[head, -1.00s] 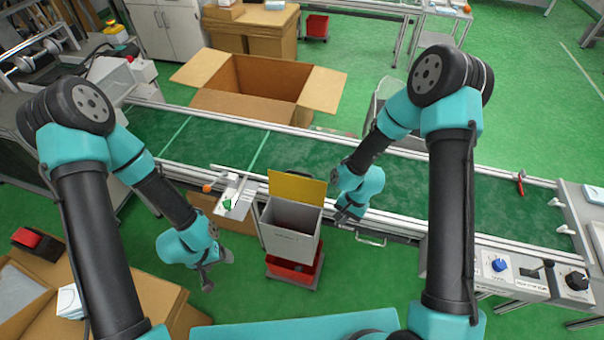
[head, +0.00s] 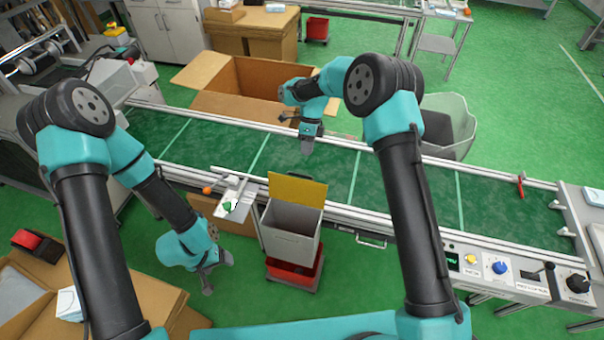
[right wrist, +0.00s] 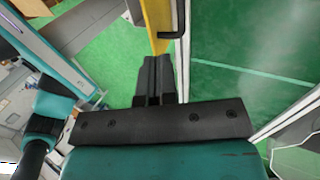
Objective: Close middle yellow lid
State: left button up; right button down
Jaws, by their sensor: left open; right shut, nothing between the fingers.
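The yellow lid (head: 298,188) stands open, raised at the back edge of a grey bin (head: 290,228). In the right wrist view the lid (right wrist: 157,22) shows nearly edge-on, just ahead of the fingertips. My right gripper (head: 307,147) is shut and empty, over the conveyor behind the lid; its closed fingers also show in the right wrist view (right wrist: 153,75). I cannot tell whether they touch the lid. My left gripper (head: 207,284) is open and hangs low to the left of the bin, away from the lid.
The green conveyor (head: 350,175) runs behind the bin, with metal rails. A red bin (head: 292,276) is under the grey one. A small tray (head: 236,195) is left of the lid. A large cardboard box (head: 205,78) and a grey translucent bin (head: 455,128) stand beyond the conveyor.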

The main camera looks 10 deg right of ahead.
aim_at(299, 186)
jog(key=shift+w+a, duration=0.15)
jog(key=x, duration=1)
jog(key=shift+a+r, duration=0.1)
jog(key=shift+a, duration=0.05)
dwell(0.5)
